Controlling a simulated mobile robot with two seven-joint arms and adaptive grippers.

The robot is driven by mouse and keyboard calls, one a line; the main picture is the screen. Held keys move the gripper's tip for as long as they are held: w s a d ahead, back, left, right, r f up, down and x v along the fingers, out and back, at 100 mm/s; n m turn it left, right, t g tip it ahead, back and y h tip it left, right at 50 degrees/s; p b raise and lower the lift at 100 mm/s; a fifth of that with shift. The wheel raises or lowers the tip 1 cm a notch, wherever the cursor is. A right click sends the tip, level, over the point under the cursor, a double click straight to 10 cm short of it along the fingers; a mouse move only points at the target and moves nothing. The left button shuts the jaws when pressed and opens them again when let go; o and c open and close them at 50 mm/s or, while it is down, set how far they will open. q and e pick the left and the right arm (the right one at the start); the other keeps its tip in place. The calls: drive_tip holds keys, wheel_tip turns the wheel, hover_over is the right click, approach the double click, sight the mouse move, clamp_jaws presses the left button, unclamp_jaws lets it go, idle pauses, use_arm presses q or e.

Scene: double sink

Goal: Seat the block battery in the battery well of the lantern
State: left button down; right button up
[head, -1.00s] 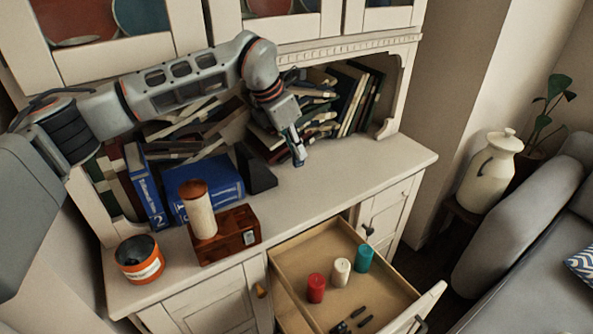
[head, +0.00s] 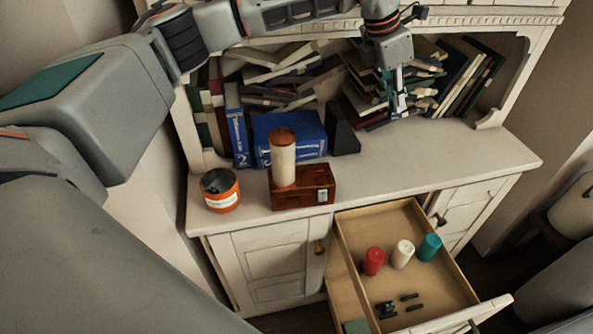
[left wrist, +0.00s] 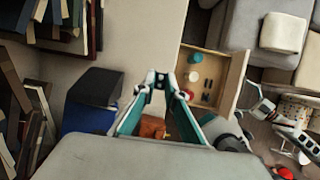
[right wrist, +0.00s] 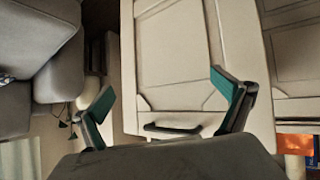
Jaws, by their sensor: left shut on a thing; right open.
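An orange round can-like body (head: 221,190) with a dark open top stands at the left of the counter; it may be the lantern, with the open top as its well. My left gripper (head: 398,98) is above the counter in front of the leaning books. In the left wrist view its fingers close towards a small dark thing (left wrist: 160,84) at the tips. Whether that is the block battery I cannot tell. The gripper is well to the right of the orange body. My right gripper (right wrist: 165,98) is open and empty before a cabinet door; it is not in the head view.
Blue books (head: 289,139) and a black bookend (head: 343,138) stand behind. The open drawer (head: 398,216) holds red, white and teal candles and small dark items. The counter's right is clear.

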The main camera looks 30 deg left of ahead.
use_arm(q)
drive_tip(key=shift+s, duration=0.1)
idle(0.4)
drive_tip(key=s+a+n+t+y+p, duration=0.1)
drive_tip(key=s+a+n+y, duration=0.1)
drive_tip(key=n, duration=0.4)
wheel_tip(320, 180, up, 6)
drive_tip(key=f+n+g+y+p, duration=0.1)
drive_tip(key=n+g+y+p, duration=0.5)
drive_tip(key=n, duration=2.3)
hover_over(323, 163)
drive_tip(key=s+d+b, duration=0.1)
drive_tip(key=s+d, duration=0.1)
drive_tip(key=s, duration=0.2)
drive_tip(key=g+h, duration=0.1)
drive_tip(key=f, duration=1)
drive_tip(key=f+p, duration=0.1)
drive_tip(key=f, duration=0.4)
drive_tip(key=shift+w+a+f, duration=0.15)
drive_tip(key=shift+w+a, duration=0.1)
drive_tip(key=shift+f, duration=2)
